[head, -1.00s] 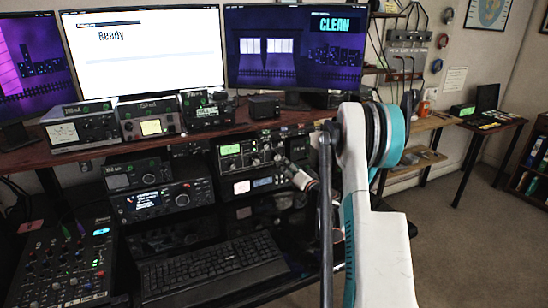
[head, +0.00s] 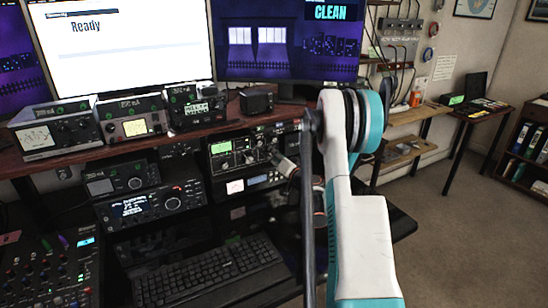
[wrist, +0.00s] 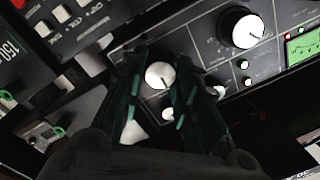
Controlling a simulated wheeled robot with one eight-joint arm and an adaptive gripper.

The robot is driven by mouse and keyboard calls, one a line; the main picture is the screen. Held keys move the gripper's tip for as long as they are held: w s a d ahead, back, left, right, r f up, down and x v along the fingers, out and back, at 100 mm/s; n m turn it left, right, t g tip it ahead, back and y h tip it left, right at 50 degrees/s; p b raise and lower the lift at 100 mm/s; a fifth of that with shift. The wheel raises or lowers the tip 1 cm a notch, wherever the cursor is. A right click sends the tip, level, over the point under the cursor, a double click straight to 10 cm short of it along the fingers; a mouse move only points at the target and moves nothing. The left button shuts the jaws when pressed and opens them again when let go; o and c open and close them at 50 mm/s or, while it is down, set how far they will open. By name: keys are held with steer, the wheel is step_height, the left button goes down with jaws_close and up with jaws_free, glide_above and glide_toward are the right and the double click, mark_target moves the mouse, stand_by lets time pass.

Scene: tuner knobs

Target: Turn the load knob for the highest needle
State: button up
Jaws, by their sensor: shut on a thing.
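The tuner (head: 232,158) is a dark unit with a lit green meter (head: 221,147), on the shelf under the desk top. In the wrist view the green meter (wrist: 303,45) is at the right edge. A large white knob (wrist: 241,27) stands clear of my gripper. Another white knob (wrist: 158,75) is between the two dark fingers of my gripper (wrist: 160,84), which is shut on it. I cannot read a label that says which knob is the load knob. In the head view my gripper (head: 274,158) is small and dark at the tuner's right side. The needle is too small to read.
Other radios (head: 150,203) stand left of the tuner. A keyboard (head: 210,273) lies below, and a mixer (head: 48,272) is at the lower left. Monitors (head: 290,45) stand behind. Another device with white buttons (wrist: 60,14) is close to the fingers. Floor at right is clear.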

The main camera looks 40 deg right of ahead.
stand_by(0.3)
steer(key=m, duration=0.3)
steer(key=shift+m, duration=2.3)
steer(key=shift+f, duration=0.1)
steer(key=o, duration=1.1)
steer(key=shift+c, duration=0.2)
